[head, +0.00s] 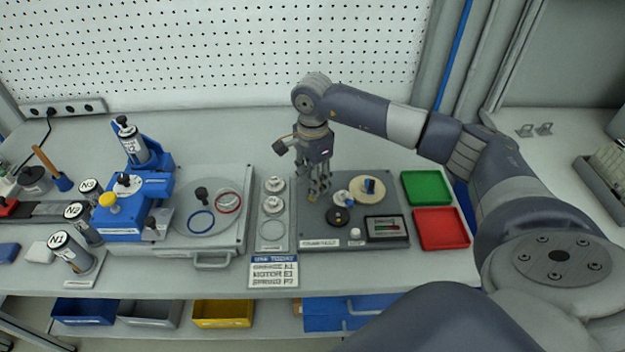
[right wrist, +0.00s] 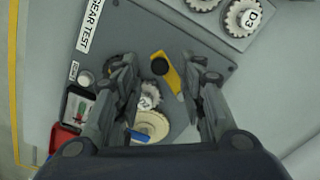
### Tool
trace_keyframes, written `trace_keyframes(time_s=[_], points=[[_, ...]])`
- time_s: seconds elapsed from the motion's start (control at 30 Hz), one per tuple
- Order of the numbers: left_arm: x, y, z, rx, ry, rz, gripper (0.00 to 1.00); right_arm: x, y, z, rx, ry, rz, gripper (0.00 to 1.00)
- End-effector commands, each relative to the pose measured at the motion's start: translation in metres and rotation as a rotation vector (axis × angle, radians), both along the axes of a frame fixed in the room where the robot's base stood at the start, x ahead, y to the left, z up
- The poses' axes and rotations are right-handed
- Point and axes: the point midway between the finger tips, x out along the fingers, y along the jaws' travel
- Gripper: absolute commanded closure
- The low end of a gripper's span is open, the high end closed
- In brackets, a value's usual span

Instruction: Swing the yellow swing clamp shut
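The yellow swing clamp (right wrist: 175,80) is a short yellow bar with a black knob at one end. In the right wrist view it lies between the spread fingers of my right gripper (right wrist: 162,64), with space on both sides. In the head view only a small bit of the yellow clamp (head: 311,198) shows by the fingertips. My right gripper (head: 318,192) points down over the left part of the gear test plate (head: 310,228), open and empty. Whether the fingertips touch the clamp cannot be told. My left gripper is out of view.
Beside the clamp are a small labelled gear (right wrist: 150,96), a black wheel (head: 338,216) and a cream gear (head: 374,184) with a blue part. A gauge (head: 385,228) sits at the plate's front. Green (head: 427,187) and red (head: 441,228) trays stand to the right.

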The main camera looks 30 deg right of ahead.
Motion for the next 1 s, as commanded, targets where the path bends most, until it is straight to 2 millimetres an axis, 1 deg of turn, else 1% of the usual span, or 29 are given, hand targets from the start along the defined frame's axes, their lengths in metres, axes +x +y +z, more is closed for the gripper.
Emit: trace_keyframes(time_s=[0.03,0.1,0.2,0.47,0.5,0.57,0.6,0.67,1.0], points=[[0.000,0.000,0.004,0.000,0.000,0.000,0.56,-0.001,0.000,-0.005,0.000,0.003,-0.001,0.62],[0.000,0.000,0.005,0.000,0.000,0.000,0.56,0.000,0.000,-0.012,0.001,0.003,0.000,0.62],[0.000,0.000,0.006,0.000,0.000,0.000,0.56,0.000,0.000,-0.018,0.000,0.001,0.000,0.62],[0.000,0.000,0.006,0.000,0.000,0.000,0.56,0.000,0.000,-0.020,0.000,0.000,0.000,0.62],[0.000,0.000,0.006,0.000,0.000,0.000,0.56,0.000,0.000,-0.020,0.000,0.000,0.000,0.65],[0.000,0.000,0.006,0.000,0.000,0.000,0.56,0.000,0.000,-0.020,0.000,0.000,0.000,0.78],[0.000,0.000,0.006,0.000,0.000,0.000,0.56,0.000,0.000,-0.020,0.000,0.000,0.000,0.87],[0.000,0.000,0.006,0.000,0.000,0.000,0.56,0.000,0.000,-0.020,0.000,0.000,0.000,1.00],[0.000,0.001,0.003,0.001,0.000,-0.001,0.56,-0.002,-0.004,-0.021,0.000,0.000,0.010,1.00]])
